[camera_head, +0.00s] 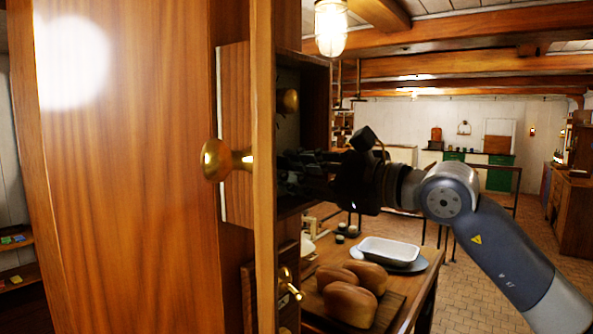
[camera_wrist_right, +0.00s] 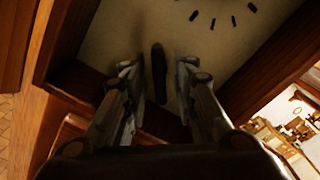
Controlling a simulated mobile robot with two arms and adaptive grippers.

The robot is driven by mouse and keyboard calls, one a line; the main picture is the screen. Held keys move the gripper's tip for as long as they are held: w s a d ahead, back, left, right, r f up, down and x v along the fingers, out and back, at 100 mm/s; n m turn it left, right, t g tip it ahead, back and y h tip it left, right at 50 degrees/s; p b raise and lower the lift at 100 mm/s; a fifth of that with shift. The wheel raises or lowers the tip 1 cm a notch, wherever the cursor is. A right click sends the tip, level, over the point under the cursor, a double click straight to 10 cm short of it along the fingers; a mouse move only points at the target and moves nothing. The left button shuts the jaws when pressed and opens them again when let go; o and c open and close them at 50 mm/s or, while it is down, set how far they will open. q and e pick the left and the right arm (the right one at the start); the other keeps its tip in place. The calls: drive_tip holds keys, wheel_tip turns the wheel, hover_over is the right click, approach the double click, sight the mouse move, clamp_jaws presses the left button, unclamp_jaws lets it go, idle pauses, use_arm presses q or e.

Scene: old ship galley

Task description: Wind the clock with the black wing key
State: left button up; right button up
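The clock's cream face (camera_wrist_right: 110,35) with black marks shows in the right wrist view, set in a dark wooden case, tilted in the picture. A dark upright bar, which looks like the black wing key (camera_wrist_right: 159,75), stands in front of the face. My right gripper (camera_wrist_right: 158,82) is open, with one finger on each side of the key and a gap visible to each. In the head view my right gripper (camera_head: 300,168) reaches left into the wooden case, its fingers dark and partly merged with the shadow. The clock face is hidden there. My left gripper is not in view.
A large wooden door or panel with a brass knob (camera_head: 214,160) fills the left of the head view, close by. Below my right arm, a table holds bread loaves (camera_head: 350,300) and a white tin (camera_head: 389,250). Open floor lies to the right.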

clamp_jaws()
